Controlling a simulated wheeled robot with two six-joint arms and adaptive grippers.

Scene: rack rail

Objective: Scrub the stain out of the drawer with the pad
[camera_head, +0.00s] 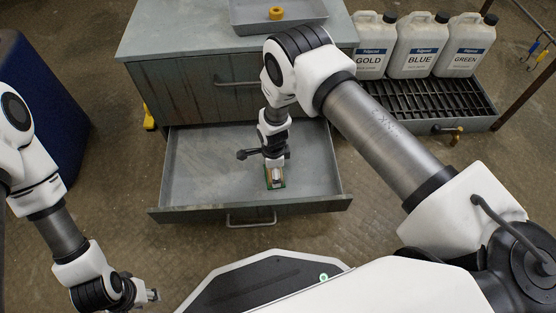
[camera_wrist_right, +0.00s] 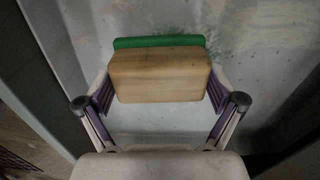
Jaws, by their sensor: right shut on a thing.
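The open drawer (camera_head: 188,200) is pulled out from the grey cabinet. My right gripper (camera_head: 275,174) reaches down into it, toward the front. It is shut on the pad (camera_head: 276,184), a wooden block with a green underside. In the right wrist view the pad (camera_wrist_right: 158,76) sits between both fingers, its green layer showing along the far edge. Faint greenish specks of the stain (camera_wrist_right: 222,32) show on the drawer floor beyond the pad. Whether the pad touches the floor is hard to tell. My left gripper (camera_head: 152,295) is outside the drawer at lower left; its finger opening is unclear.
A tray (camera_head: 310,14) with a yellow ring (camera_head: 276,13) stands on the cabinet top (camera_head: 165,38). Jugs labelled GOLD (camera_head: 371,45), BLUE (camera_head: 416,45) and GREEN (camera_head: 464,45) stand behind a black grate (camera_head: 425,100) at right. A dark blue container (camera_head: 45,95) stands at left.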

